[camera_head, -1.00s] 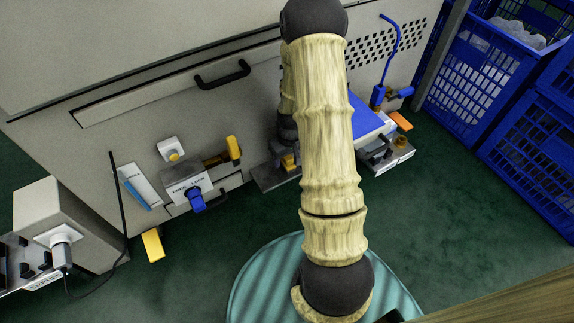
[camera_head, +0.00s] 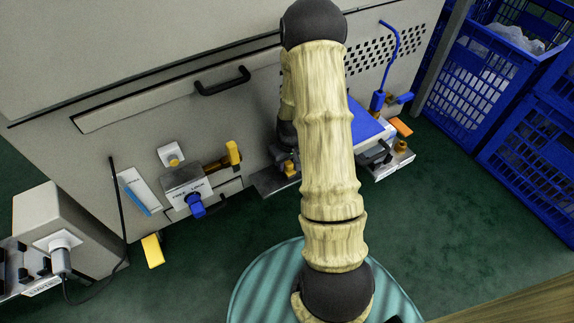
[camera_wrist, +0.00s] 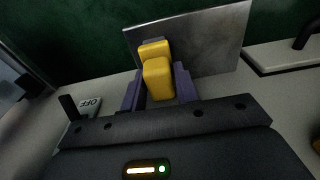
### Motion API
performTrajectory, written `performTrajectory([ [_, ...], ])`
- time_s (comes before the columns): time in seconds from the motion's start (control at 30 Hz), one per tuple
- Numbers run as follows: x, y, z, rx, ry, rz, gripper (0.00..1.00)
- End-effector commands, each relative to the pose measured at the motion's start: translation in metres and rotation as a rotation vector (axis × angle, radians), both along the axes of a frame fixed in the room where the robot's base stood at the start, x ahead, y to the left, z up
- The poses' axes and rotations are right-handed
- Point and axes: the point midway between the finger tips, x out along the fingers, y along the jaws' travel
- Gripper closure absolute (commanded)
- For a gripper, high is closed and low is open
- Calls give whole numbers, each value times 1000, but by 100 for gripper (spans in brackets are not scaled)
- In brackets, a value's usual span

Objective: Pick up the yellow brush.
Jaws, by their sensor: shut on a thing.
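A yellow block-shaped piece, which looks like the yellow brush (camera_wrist: 157,75), sits between the two purple-grey fingers of my gripper (camera_wrist: 159,86) in the wrist view. The fingers are shut on its sides. No bristles can be made out. A flat grey metal plate (camera_wrist: 215,35) lies just behind it; whether the brush touches it, I cannot tell. In the head view my arm hides most of the gripper, and a small yellow part (camera_head: 290,168) shows left of the arm, by the grey plate.
A grey machine front with a black handle (camera_head: 222,81) faces me. A switch box with a blue knob (camera_head: 195,203) and a yellow lever (camera_head: 233,153) stand left of the arm. Blue crates (camera_head: 490,75) are at the right. Green floor (camera_head: 440,220) is clear at lower right.

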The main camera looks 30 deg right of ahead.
Motion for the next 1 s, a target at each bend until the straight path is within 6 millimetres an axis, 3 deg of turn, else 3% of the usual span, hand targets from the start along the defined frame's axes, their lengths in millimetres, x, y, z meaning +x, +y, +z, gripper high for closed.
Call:
performTrajectory([
  [0.37, -4, 0, 13, 1, 1, 1, 96],
  [0.77, -4, 0, 76, 0, -1, 0, 96],
  [1.0, -57, -2, 74, 2, 6, -3, 96],
])
